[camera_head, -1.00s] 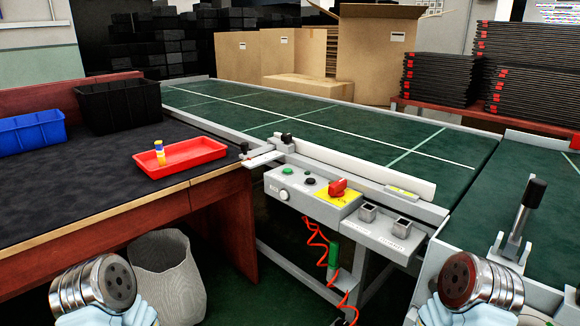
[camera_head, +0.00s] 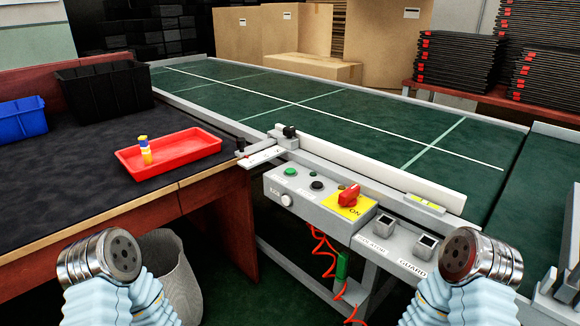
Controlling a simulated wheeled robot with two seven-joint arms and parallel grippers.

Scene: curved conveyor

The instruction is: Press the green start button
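The green start button (camera_head: 290,171) is a small round button on the top of a grey control box (camera_head: 272,192), which is fixed to the near side of the conveyor. A black button (camera_head: 317,185) and a red rotary switch (camera_head: 349,196) on a yellow plate sit to its right on the same box. Nothing covers the green button. Metal joints and pale blue covers of my two arms show at the lower left and lower right, apart from the box. No fingers of either gripper show.
A dark-topped table with a red tray (camera_head: 126,157), a black bin (camera_head: 103,91) and a blue bin (camera_head: 21,119) stands left. A grey waste basket (camera_head: 172,273) is below it. The green conveyor (camera_head: 330,115) lies behind the box. Red coiled cable hangs below.

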